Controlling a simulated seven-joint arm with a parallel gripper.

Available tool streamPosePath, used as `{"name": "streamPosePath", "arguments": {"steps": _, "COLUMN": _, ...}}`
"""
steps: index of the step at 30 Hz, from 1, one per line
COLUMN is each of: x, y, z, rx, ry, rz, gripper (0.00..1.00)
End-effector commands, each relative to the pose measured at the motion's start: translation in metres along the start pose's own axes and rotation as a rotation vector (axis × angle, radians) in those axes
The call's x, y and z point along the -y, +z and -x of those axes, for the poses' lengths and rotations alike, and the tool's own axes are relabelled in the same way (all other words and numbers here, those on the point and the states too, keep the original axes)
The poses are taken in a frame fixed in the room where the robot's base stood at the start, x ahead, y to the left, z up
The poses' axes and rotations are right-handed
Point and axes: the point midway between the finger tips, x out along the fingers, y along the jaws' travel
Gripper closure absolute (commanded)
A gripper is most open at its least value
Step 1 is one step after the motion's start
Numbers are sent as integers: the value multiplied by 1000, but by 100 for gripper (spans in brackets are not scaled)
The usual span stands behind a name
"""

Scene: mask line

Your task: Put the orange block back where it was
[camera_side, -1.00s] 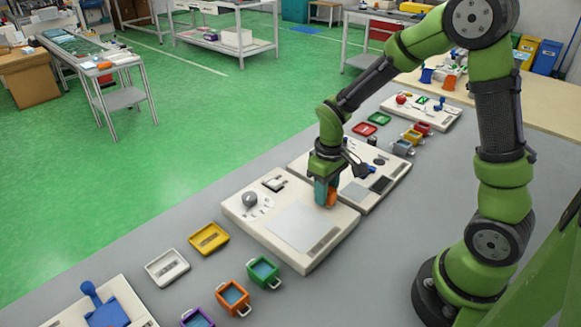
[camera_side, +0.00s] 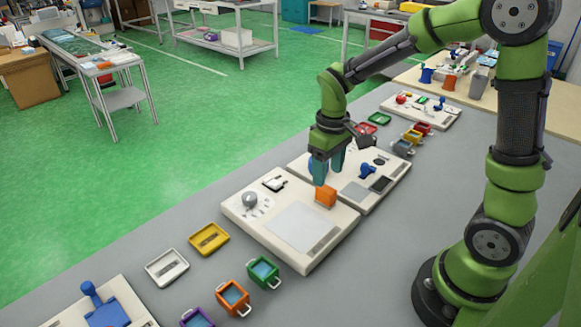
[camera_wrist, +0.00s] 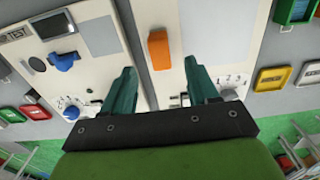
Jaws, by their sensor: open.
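The orange block (camera_side: 326,197) sits on the near white panel (camera_side: 250,222), at the panel's edge beside the second white panel (camera_side: 352,193). In the wrist view the orange block (camera_wrist: 159,49) lies ahead of and between my fingertips, apart from both. My gripper (camera_side: 328,176) is open and empty, just above and behind the block in the side view. In the wrist view my gripper (camera_wrist: 160,75) shows two teal fingers spread wide.
A grey knob (camera_side: 250,199) and a pale flat square (camera_side: 299,227) are on the near panel. A blue piece (camera_side: 368,172) is on the second panel. Yellow (camera_side: 209,238) and white (camera_side: 167,267) trays and several coloured bins stand on the grey table.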

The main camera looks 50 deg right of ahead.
Motion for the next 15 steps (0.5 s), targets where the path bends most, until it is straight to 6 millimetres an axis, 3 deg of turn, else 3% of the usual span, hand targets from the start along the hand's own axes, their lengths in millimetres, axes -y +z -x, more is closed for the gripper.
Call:
{"name": "streamPosePath", "arguments": {"steps": 4, "x": 0, "y": -1, "z": 31, "rx": -5, "ry": 1, "rz": 1, "gripper": 41}}
{"name": "streamPosePath", "arguments": {"steps": 11, "x": 0, "y": 0, "z": 54, "rx": -6, "ry": 0, "rz": -1, "gripper": 41}}
{"name": "streamPosePath", "arguments": {"steps": 15, "x": 8, "y": 12, "z": 72, "rx": -73, "ry": -20, "rz": -35, "gripper": 41}}
